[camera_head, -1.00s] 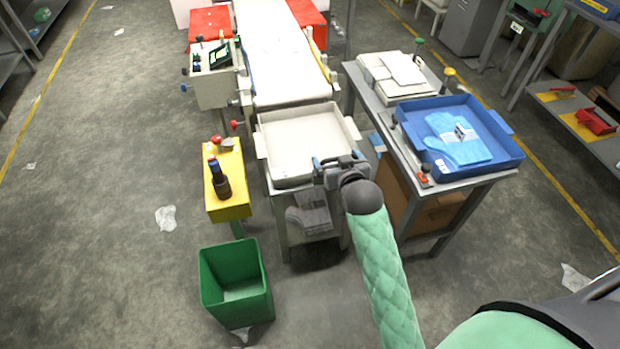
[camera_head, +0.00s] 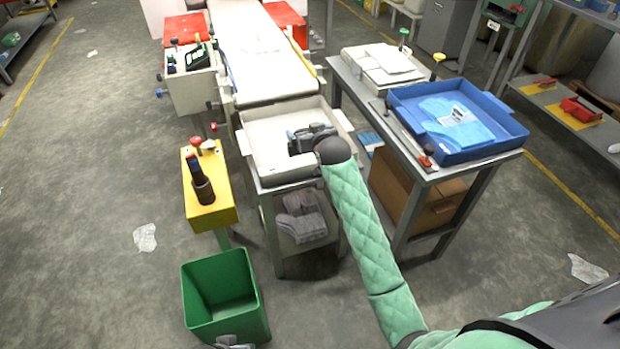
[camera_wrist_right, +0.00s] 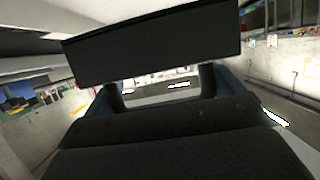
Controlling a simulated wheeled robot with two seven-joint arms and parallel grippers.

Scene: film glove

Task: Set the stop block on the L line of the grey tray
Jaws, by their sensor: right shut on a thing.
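The grey tray (camera_head: 262,126) is pale and shallow and stands at the near end of the conveyor. My right gripper (camera_head: 305,139) is over the tray's near right part. It is shut on the stop block, which shows as a wide dark bar (camera_wrist_right: 150,48) across the fingers in the wrist view. In the head view the block is hard to tell from the dark gripper. I cannot tell whether it touches the tray floor. The L line cannot be made out.
A blue tray (camera_head: 501,123) with blue gloves stands on the right table. A yellow stand (camera_head: 222,210) with a dark bottle-like tool is left of the tray. A green bin (camera_head: 262,322) is on the floor in front. Grey gloves (camera_head: 302,222) lie on the shelf below.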

